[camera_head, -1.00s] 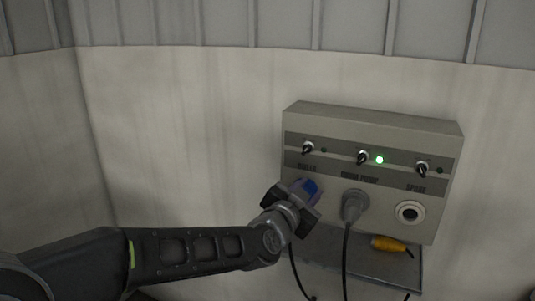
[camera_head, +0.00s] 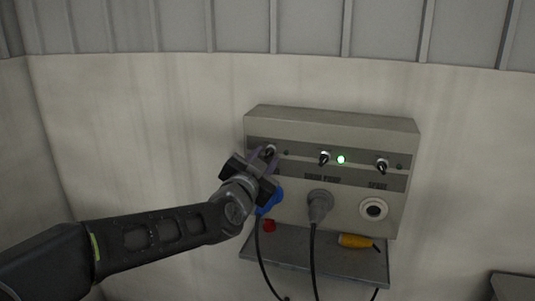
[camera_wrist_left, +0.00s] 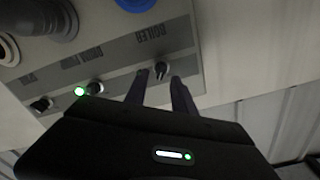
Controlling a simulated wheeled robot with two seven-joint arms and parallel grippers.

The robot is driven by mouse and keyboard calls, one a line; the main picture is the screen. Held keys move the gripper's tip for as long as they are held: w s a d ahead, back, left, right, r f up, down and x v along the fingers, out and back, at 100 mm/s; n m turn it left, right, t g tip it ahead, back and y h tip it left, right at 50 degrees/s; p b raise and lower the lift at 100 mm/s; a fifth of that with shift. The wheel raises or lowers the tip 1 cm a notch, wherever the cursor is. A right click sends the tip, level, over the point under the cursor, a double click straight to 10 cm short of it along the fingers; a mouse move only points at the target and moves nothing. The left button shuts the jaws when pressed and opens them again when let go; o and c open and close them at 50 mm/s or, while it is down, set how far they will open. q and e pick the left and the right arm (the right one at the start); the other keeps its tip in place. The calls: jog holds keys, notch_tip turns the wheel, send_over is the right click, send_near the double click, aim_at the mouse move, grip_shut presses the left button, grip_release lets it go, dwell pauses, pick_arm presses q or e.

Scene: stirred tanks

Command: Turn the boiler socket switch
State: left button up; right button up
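The boiler socket switch (camera_head: 270,149) is a small black and silver knob at the left of the grey socket box (camera_head: 330,119). In the left wrist view, the switch (camera_wrist_left: 160,70) sits under the BOILER label, which appears upside down. My left gripper (camera_head: 264,158) is at the switch. Its two fingers (camera_wrist_left: 160,83) are apart, with the knob in the gap at their tips. I cannot tell whether they touch it. The small lamp beside this switch looks dark. My right gripper is not in view.
A blue plug (camera_head: 269,201) is in the boiler socket below the gripper. A grey plug (camera_head: 320,205) is in the middle socket, whose lamp (camera_head: 341,159) is green. The spare socket (camera_head: 373,209) is empty. A shelf (camera_head: 320,262) below holds a yellow object (camera_head: 354,241).

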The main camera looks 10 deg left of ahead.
aim_at(269, 153)
pick_arm(q)
jog(key=shift+w+d, duration=0.1)
jog(key=shift+w, duration=1.25)
grip_shut()
